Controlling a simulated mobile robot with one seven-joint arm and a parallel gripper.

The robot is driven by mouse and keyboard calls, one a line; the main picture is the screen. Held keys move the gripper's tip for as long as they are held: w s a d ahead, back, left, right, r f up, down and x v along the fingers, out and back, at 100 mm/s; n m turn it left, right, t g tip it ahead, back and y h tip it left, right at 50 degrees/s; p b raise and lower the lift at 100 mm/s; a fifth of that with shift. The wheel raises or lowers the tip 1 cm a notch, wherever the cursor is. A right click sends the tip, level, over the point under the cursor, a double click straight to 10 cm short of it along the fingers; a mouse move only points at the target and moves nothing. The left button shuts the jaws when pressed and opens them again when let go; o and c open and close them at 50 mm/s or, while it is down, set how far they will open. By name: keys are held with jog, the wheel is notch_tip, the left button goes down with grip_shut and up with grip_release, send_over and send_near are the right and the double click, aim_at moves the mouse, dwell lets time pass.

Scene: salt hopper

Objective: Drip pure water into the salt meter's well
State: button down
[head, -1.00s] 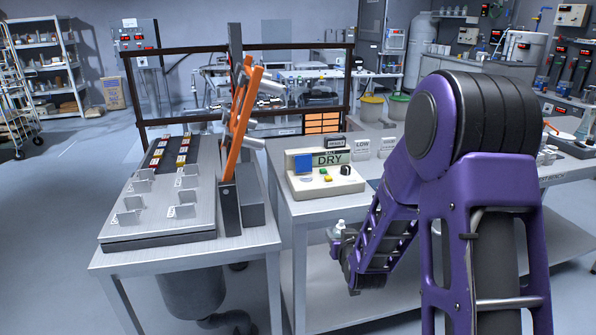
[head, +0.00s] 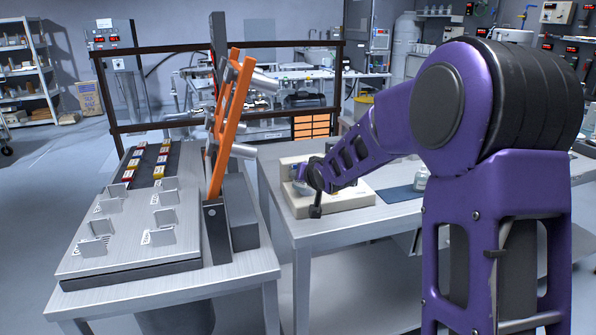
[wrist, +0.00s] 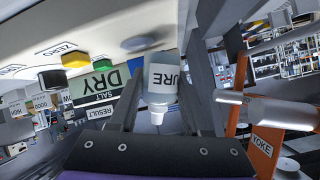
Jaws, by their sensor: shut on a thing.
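The salt meter (head: 345,198) is a cream box on the right-hand bench, partly hidden by my arm in the head view. In the wrist view its display (wrist: 110,84) reads DRY, with yellow (wrist: 76,60), black and green buttons beside it. A grey-blue round spot (wrist: 140,42) on its face may be the well; I cannot tell. My gripper (head: 314,178) is at the meter's left part. In the wrist view it is shut on a small white-capped bottle (wrist: 163,78), whose label partly shows "URE". The gap between bottle and meter is unclear.
The left bench holds a metal plate (head: 120,245) with small brackets and colored blocks. A blue mat (head: 398,194) and a small bottle (head: 421,180) lie right of the meter.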

jog(key=shift+w, duration=0.15)
jog(key=shift+r+p, duration=0.2)
jog(key=shift+p, duration=0.15)
jog(key=p, duration=0.3)
jog(key=p, duration=0.2)
jog(key=m+p, duration=0.1)
jog(key=p, duration=0.1)
jog(key=shift+s+a+g+y, duration=0.15)
jog(key=shift+s+g+y, duration=0.05)
jog(key=shift+g+y, duration=0.2)
